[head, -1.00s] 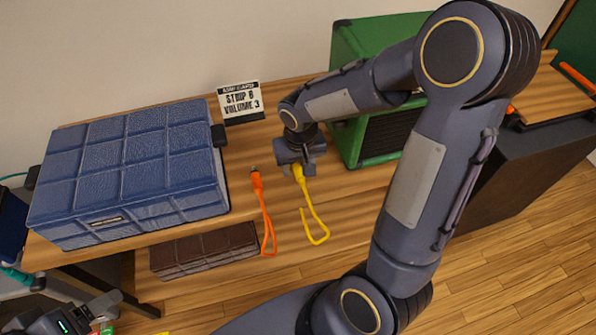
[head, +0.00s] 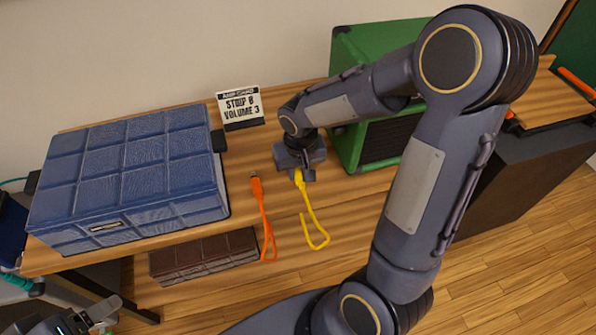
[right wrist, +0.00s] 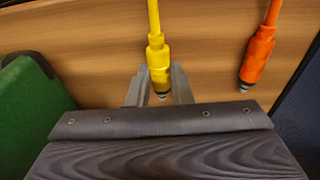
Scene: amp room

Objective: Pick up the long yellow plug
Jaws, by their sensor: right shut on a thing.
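The long yellow plug (head: 299,178) lies on the wooden shelf with its yellow cable (head: 314,226) running toward the front edge, where the end curls. My right gripper (head: 302,175) is over the plug and shut on it. In the right wrist view the plug's yellow body (right wrist: 157,55) and dark tip sit between my two grey fingers (right wrist: 158,86). Whether it is clear of the shelf cannot be told. Part of my left gripper (head: 92,316) shows at the lower left, away from the plug; its jaw opening is unclear.
An orange plug (head: 257,188) with its cable lies just left of the yellow one. A large blue quilted case (head: 130,175) is further left, with a sign (head: 241,105) behind. A green amp (head: 375,45) stands close to the right of my right gripper. A brown case (head: 203,258) sits below.

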